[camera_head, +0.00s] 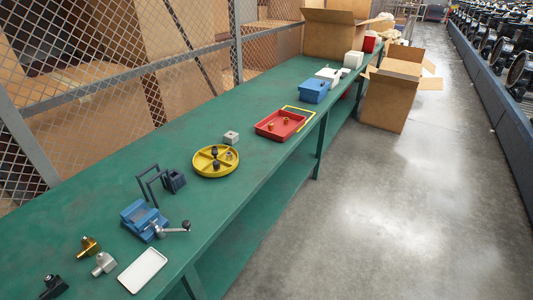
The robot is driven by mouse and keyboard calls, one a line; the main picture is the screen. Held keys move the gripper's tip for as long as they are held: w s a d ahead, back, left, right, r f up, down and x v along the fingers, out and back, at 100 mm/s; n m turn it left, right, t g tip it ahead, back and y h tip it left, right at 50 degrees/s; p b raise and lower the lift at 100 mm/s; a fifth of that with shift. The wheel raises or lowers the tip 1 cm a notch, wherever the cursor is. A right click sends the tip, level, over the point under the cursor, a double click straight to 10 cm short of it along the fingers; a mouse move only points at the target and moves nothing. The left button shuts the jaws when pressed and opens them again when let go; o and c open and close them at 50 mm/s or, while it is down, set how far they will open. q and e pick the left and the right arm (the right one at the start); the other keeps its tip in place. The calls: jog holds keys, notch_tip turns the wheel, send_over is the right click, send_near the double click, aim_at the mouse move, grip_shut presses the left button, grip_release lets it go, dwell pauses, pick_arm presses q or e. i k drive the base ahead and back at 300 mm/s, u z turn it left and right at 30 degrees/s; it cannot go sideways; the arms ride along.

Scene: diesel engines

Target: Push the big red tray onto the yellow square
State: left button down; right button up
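The big red tray (270,133) lies on the green workbench, right of the yellow round dish. Small brass-coloured pieces sit in it. The yellow square (309,110) is a thin yellow outline on the bench just behind the tray. The tray's far side meets or covers its near part; I cannot tell how far they overlap. Neither of my grippers shows in the head view.
A yellow round dish (203,171) with dark parts and a small grey block (231,137) are nearer on the bench (110,190). A blue box (314,91) stands beyond the yellow square. A blue vise (143,221) and white tray (142,270) are in front.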

aim_at(281, 132)
jog(key=u, duration=0.05)
jog(key=k, duration=0.35)
jog(key=z, duration=1.05)
jog(key=i, duration=1.7)
jog(key=u, duration=0.8)
jog(key=i, duration=0.7)
jog(key=u, duration=0.65)
